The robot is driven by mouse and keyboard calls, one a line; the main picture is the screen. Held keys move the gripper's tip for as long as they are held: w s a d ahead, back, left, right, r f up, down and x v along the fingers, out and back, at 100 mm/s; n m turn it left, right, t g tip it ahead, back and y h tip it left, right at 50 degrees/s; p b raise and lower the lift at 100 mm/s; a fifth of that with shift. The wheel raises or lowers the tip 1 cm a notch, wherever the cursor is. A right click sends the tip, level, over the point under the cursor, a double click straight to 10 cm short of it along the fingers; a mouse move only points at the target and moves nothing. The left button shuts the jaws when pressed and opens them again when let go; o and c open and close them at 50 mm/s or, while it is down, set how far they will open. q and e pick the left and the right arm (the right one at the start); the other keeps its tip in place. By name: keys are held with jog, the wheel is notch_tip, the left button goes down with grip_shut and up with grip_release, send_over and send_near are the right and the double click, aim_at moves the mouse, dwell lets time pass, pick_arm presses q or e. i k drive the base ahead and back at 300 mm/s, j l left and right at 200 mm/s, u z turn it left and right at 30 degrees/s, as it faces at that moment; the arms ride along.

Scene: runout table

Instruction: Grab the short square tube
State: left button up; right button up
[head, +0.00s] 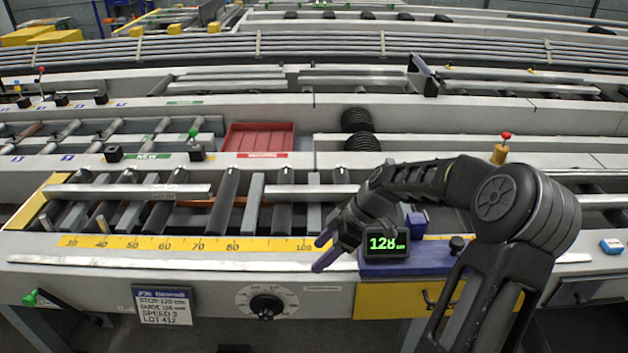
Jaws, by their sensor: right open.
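Two pale metal bars lie crosswise on the dark rollers behind the yellow scale. The left bar (125,191) shows its full length and has a small mark near its right end. The right bar (310,190) runs toward my right arm, and its right end is hidden there, so I cannot tell its length. Which one is the short square tube is not clear. My left gripper is not in view.
The yellow scale (180,243) runs along the front. A blue block with a display reading 128 (400,268) stands just right of my right gripper. A red tray (258,139) lies behind the rollers. A dial (266,305) and a sign (162,305) are on the front panel.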

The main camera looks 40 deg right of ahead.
aim_at(272, 194)
jog(key=i+l, duration=0.8)
jog(key=l, duration=0.25)
